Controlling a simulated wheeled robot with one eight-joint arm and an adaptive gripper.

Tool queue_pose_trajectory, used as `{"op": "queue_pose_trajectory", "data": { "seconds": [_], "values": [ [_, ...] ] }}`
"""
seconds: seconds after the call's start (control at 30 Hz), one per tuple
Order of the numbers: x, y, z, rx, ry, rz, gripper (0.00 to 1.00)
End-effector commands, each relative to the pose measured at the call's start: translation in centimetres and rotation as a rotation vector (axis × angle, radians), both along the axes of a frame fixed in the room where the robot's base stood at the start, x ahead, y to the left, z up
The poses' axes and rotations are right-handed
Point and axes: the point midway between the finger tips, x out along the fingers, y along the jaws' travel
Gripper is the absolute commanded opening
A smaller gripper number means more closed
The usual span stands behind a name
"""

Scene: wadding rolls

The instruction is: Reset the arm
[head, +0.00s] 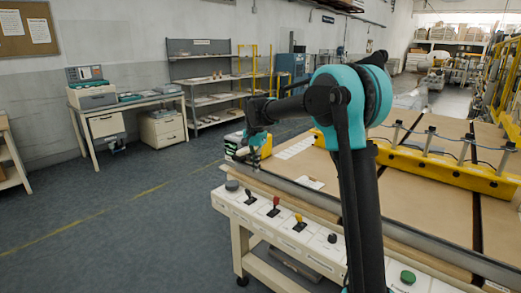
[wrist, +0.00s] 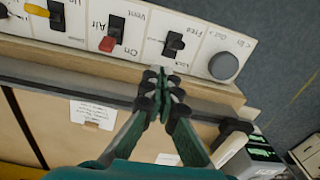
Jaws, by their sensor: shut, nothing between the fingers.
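My teal and black arm reaches left over the near end of the machine bed. My gripper (head: 254,155) hangs above that end, small in the head view. In the wrist view its fingertips (wrist: 166,82) are together with nothing between them, over the dark rail beside the control panel. The cream control panel (head: 262,221) carries a grey knob (wrist: 223,66), a black lever (wrist: 173,44), a red-tipped lever (wrist: 108,42) and a yellow-tipped lever (head: 299,222). The gripper appears apart from these controls.
The brown-topped machine bed (head: 420,200) has a yellow bar (head: 440,170) across it. A green button (head: 407,277) is at the panel's right. A desk (head: 130,103) and shelves (head: 205,85) stand by the far wall. The floor to the left is clear.

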Motion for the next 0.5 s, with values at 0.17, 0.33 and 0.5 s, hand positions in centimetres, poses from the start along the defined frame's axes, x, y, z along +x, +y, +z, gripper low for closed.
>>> {"op": "queue_pose_trajectory", "data": {
  "seconds": [0.17,0.33,0.5],
  "values": [
    [-4.5,-6.9,-1.5,0.013,-0.057,0.106,0.00],
    [-10.0,-12.9,-3.8,0.008,-0.123,0.224,0.00],
    [-16.5,-17.9,-6.8,-0.012,-0.188,0.340,0.00]
  ]
}}
